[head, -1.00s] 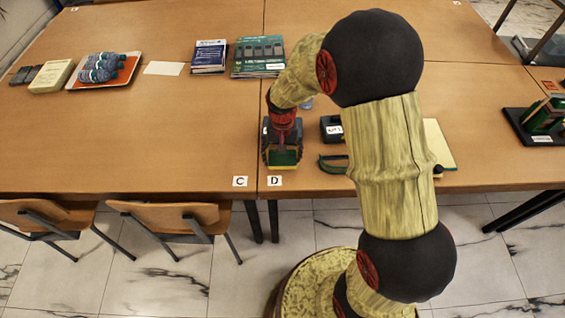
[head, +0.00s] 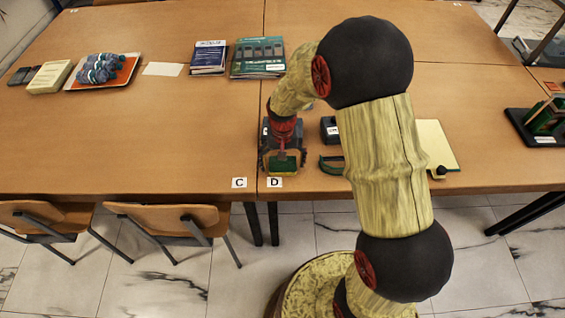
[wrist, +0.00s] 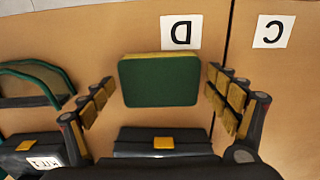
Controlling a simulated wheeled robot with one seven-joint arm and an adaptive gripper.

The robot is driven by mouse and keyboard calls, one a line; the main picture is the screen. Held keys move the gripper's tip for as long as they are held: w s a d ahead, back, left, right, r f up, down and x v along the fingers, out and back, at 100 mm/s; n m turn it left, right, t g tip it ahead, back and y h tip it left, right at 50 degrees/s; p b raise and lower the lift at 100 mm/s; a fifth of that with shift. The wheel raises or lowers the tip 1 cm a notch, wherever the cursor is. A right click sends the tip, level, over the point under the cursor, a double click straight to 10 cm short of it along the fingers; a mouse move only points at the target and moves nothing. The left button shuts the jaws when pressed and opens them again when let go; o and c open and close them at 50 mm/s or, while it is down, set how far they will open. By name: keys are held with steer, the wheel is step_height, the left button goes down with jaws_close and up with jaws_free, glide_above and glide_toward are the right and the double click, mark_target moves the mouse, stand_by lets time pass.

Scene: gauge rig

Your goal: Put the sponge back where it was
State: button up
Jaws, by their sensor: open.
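The sponge (wrist: 160,80) is a green block with a yellow edge. In the wrist view it lies between my gripper's spread fingers (wrist: 158,88), with a gap on each side. The card D (wrist: 181,32) is just beyond it and the card C (wrist: 272,31) is off to the right. In the head view my gripper (head: 284,160) is low over the table near its front edge, with the sponge (head: 283,167) showing between its fingers, just behind card D (head: 275,182). Whether the sponge rests flat on the table is hard to tell.
A black case with a yellow latch (wrist: 163,142) lies beside the sponge. A labelled black box (head: 329,129) and a green curved piece (head: 331,164) are right of my gripper. The table left of card C (head: 239,183) is clear.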

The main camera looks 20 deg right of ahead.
step_height(320, 180, up, 13)
steer(key=p, duration=0.5)
step_height(320, 180, up, 15)
steer(key=n+t, duration=0.2)
steer(key=t, duration=0.1)
glide_above(283, 163)
steer(key=s, duration=0.9)
steer(key=s+r+n+t, duration=0.1)
steer(key=s+r+t, duration=0.1)
steer(key=s+r, duration=0.5)
steer(key=s, duration=0.6)
steer(key=shift+n+t, duration=0.3)
steer(key=shift+r, duration=0.1)
